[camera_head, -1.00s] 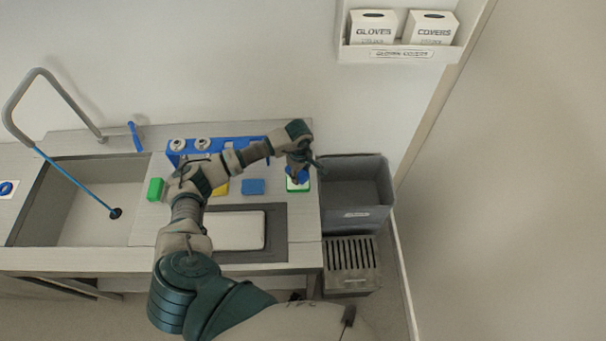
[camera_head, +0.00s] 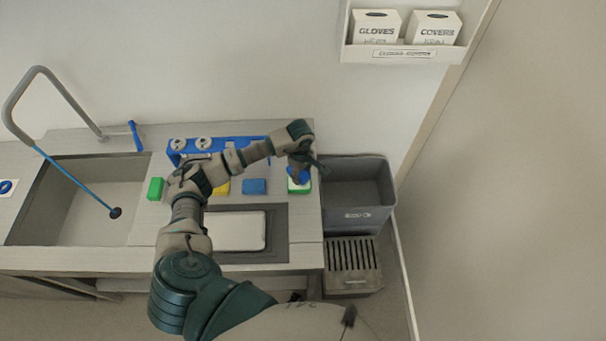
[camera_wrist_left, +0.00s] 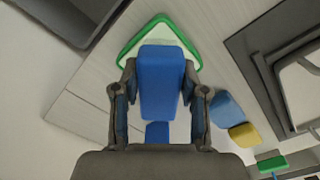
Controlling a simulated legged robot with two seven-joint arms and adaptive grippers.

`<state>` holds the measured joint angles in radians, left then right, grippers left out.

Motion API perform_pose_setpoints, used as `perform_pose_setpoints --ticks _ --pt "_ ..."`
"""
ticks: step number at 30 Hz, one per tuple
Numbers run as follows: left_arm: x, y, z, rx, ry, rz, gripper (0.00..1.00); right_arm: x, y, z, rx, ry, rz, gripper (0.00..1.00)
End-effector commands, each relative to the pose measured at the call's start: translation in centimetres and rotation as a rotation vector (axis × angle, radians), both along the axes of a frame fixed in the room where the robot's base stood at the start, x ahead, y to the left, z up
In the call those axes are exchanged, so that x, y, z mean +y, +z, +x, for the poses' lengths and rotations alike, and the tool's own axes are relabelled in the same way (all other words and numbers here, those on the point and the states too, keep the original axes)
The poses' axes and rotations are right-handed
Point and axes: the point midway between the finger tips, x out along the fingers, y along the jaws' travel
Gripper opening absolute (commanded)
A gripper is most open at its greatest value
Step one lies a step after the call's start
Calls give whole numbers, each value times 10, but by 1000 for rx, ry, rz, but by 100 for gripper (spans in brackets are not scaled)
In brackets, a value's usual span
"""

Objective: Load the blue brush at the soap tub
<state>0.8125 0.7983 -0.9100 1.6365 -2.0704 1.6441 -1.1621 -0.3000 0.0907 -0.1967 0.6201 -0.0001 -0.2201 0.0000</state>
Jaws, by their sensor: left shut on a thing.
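The blue brush (camera_wrist_left: 160,85) is between the fingers of my left gripper (camera_wrist_left: 160,100), which is shut on it in the left wrist view. The soap tub (camera_wrist_left: 130,57), pale inside with a green rim, lies beneath and beyond the brush. In the head view the tub (camera_head: 299,188) sits at the counter's right end, and my left gripper (camera_head: 298,170) is over it, with a bit of blue brush (camera_head: 300,177) showing. I cannot tell whether the brush touches the soap. My right gripper is not in view.
A blue sponge (camera_head: 255,186), a yellow sponge (camera_head: 222,188) and a green block (camera_head: 155,188) lie along the counter. A blue rack (camera_head: 175,158) stands behind. A white board on a dark mat (camera_head: 278,240) lies in front. A grey bin (camera_head: 365,212) adjoins the counter's right edge.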

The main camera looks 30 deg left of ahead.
Motion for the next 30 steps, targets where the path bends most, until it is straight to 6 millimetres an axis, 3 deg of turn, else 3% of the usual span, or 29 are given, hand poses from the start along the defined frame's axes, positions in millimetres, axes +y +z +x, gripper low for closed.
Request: perform_pose_setpoints --ticks 9,30 --pt "-3 1 0 -1 -1 3 15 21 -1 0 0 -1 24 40" --pt "-1 -1 0 0 -1 0 15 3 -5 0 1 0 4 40"
